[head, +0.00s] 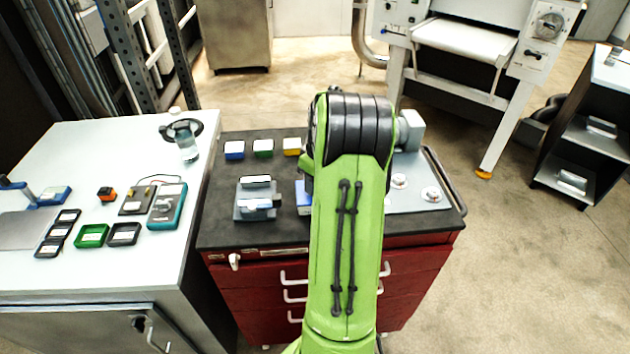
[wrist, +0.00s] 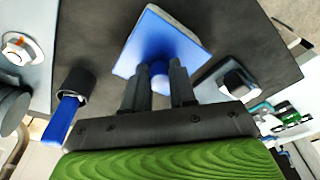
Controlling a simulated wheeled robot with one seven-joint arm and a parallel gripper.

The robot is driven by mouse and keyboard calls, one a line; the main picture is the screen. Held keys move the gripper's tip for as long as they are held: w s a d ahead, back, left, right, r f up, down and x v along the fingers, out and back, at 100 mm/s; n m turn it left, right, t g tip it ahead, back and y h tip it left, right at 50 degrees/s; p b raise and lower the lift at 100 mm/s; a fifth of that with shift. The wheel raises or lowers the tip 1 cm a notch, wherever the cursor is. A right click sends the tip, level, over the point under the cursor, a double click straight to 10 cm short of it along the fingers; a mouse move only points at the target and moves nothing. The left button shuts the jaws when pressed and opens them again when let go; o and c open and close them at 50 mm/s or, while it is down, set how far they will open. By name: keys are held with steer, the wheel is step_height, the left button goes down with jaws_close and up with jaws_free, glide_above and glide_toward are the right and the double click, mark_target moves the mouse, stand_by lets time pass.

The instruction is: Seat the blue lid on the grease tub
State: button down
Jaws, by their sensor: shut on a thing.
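The blue lid (wrist: 150,42) is a square plate with a round knob (wrist: 159,70), seen in the wrist view above the dark cart top. My gripper (wrist: 158,84) is shut on the knob between its two dark fingers. A pale grey edge (wrist: 187,22) shows along the lid's far right side; it may be the grease tub beneath, but I cannot tell whether lid and tub touch. In the head view a blue piece (head: 303,198) shows just left of my green arm, which hides my gripper and the rest of that spot.
A grey block (head: 257,203) stands left on the dark cart top (head: 225,228). Small blue (head: 234,150), green (head: 263,148) and yellow (head: 292,147) boxes line the back. A grey plate with round fittings (head: 410,195) lies right. A black holder (wrist: 76,86) is left of the lid.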

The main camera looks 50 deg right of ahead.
steer(key=shift+c, duration=2.2)
jaws_free()
step_height(320, 180, up, 7)
steer(key=p, duration=0.6)
steer(key=shift+r, duration=0.1)
